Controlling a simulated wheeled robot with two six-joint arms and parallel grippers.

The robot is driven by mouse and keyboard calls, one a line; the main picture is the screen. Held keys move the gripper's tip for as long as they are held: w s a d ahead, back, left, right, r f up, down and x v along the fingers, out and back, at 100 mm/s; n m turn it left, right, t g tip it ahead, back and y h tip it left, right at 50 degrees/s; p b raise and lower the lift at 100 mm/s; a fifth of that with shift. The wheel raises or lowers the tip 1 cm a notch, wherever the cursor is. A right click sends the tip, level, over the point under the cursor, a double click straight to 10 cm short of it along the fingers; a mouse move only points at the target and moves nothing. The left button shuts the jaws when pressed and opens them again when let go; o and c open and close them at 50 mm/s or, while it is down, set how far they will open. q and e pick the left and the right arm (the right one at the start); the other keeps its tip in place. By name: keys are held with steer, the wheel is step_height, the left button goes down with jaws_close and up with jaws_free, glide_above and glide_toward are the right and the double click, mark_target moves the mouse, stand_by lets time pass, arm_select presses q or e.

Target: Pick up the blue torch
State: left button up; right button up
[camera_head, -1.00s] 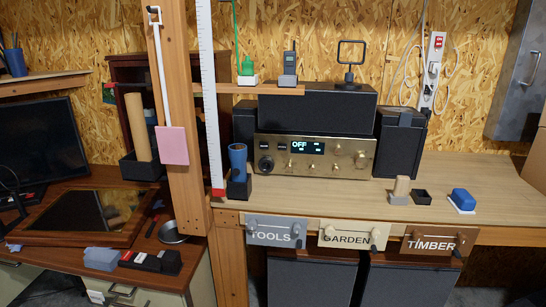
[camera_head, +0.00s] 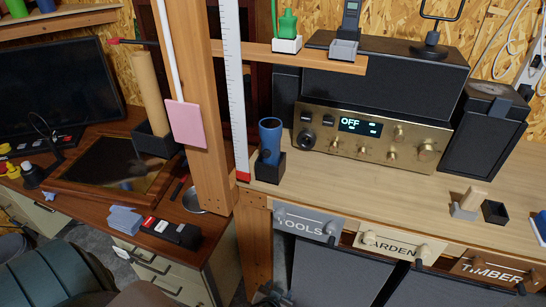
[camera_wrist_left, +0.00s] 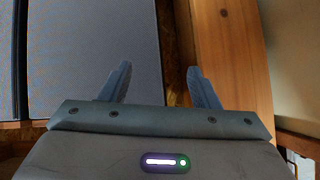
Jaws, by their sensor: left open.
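The blue torch (camera_head: 270,135) stands upright in a small black holder (camera_head: 268,170) on the bench top, left of the gold-fronted radio. Its wide end is up. My left gripper (camera_head: 272,293) is low at the bottom edge of the head view, below and well apart from the torch, in front of the bench's underside. In the left wrist view its two fingers (camera_wrist_left: 160,85) are spread with nothing between them. The torch does not show in the wrist view. My right gripper is not in view.
A wooden post (camera_head: 205,120) and a white ruler strip (camera_head: 233,90) rise just left of the torch. A shelf (camera_head: 270,54) hangs above it. The radio (camera_head: 370,137) stands to its right. Signed hooks (camera_head: 305,222) line the front edge.

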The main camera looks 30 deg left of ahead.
arm_select(q)
steer(key=w+a+r+n+t+y+p, duration=0.1)
steer(key=r, duration=0.9)
steer(key=w+a+r+n+t+y+p, duration=0.1)
steer(key=w+r+t+y, duration=0.1)
steer(key=r, duration=0.9)
steer(key=w+a+r+n+t+y, duration=0.1)
steer(key=w+r, duration=0.1)
steer(key=r, duration=0.8)
steer(key=shift+w+a+r+n+t+p, duration=0.2)
steer(key=shift+a+r+n+t+p, duration=0.1)
steer(key=shift+r+p, duration=0.1)
steer(key=n+y, duration=0.2)
steer(key=y, duration=0.1)
glide_toward(270, 157)
steer(key=shift+t, duration=0.4)
steer(key=p+x, duration=0.3)
steer(key=x, duration=0.1)
steer(key=shift+a+f, duration=0.3)
steer(key=shift+w+a, duration=0.15)
steer(key=shift+w, duration=0.05)
steer(key=p+x, duration=0.2)
steer(key=x, duration=0.1)
steer(key=p+x, duration=0.1)
steer(key=shift+w+r+p, duration=0.25)
steer(key=shift+r+p, duration=0.05)
steer(key=shift+w+a+f, duration=0.2)
steer(key=shift+w+f, duration=0.05)
steer(key=shift+w, duration=0.15)
